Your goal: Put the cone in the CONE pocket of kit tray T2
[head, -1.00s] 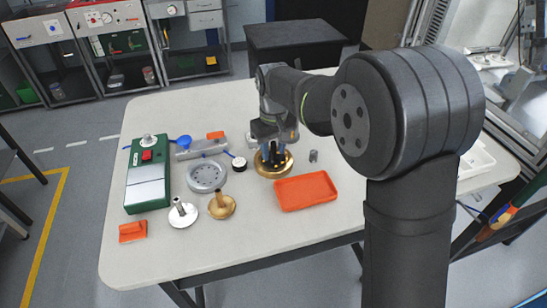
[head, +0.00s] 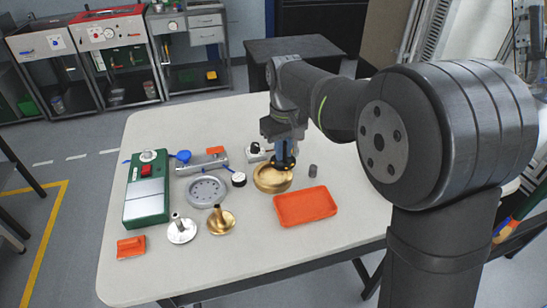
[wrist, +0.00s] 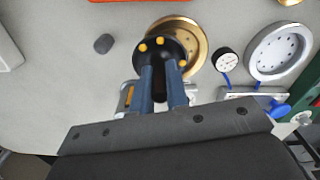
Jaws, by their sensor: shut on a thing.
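My gripper (head: 282,158) is shut on a dark round piece with several yellow-orange spots (wrist: 163,55). The blue fingers grip it from the wrist side. In the head view it hangs over the far right part of a round brass housing (head: 268,181). In the wrist view it covers the left part of that housing (wrist: 198,33). I cannot tell whether the piece and housing touch. I cannot make out a cone, or a tray with T2 or CONE lettering. A plain orange-red tray (head: 304,207) lies right and nearer, empty.
A small grey cylinder (head: 313,171) stands right of the housing. To the left are a dial gauge (head: 239,180), a grey flange (head: 206,190), a silver stemmed disc (head: 181,232), a brass stemmed disc (head: 222,224) and a green box (head: 147,190). The front tabletop is clear.

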